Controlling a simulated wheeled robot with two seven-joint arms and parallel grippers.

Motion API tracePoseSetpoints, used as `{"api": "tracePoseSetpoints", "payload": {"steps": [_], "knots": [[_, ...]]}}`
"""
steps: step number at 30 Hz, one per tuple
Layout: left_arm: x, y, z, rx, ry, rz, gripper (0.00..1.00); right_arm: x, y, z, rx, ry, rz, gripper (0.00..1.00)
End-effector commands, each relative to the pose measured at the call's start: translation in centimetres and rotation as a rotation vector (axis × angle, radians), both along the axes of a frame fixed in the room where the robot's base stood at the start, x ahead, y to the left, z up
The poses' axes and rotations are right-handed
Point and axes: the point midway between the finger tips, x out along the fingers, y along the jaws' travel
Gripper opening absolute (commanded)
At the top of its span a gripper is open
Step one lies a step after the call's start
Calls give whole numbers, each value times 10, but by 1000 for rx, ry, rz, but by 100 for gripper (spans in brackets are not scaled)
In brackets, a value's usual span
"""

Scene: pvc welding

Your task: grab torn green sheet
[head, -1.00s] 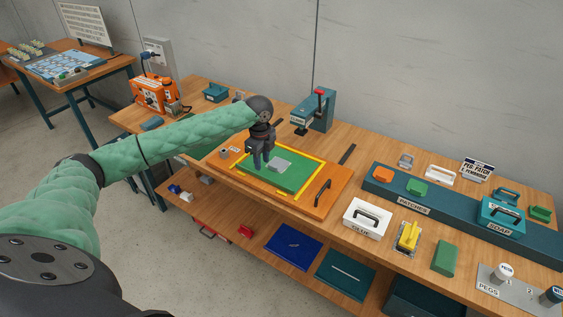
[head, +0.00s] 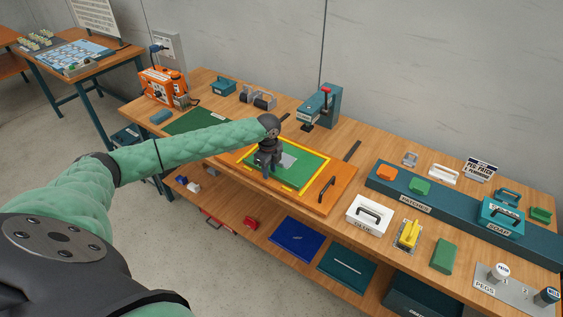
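A green sheet (head: 306,169) lies inside a yellow frame (head: 318,160) on an orange board (head: 338,181). A light grey area (head: 289,160) shows near the sheet's middle; I cannot tell whether it is a tear or a patch. Another flat green sheet (head: 193,121) lies farther left on the bench, partly hidden behind my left forearm. My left gripper (head: 267,175) points down over the front left part of the framed sheet. Its fingers are small and dark; I cannot tell their opening or whether they touch the sheet. My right gripper is not in view.
A teal press (head: 322,104) stands behind the board. A white case (head: 367,214), yellow tool (head: 408,234) and green block (head: 445,254) stand to the right. An orange machine (head: 161,86) is at the back left. A lower shelf holds blue trays (head: 297,237).

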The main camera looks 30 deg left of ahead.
Motion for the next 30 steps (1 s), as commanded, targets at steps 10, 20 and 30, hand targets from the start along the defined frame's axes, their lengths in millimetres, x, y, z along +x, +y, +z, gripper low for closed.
{"api": "tracePoseSetpoints", "payload": {"steps": [10, 20, 30], "knots": [[0, 0, -2, 0, 0, 0, 17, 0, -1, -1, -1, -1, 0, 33], [0, 0, -1, 0, -1, 1, 0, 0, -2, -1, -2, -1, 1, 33], [1, 1, 7, 1, -2, 1, 0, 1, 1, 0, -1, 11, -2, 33]]}}
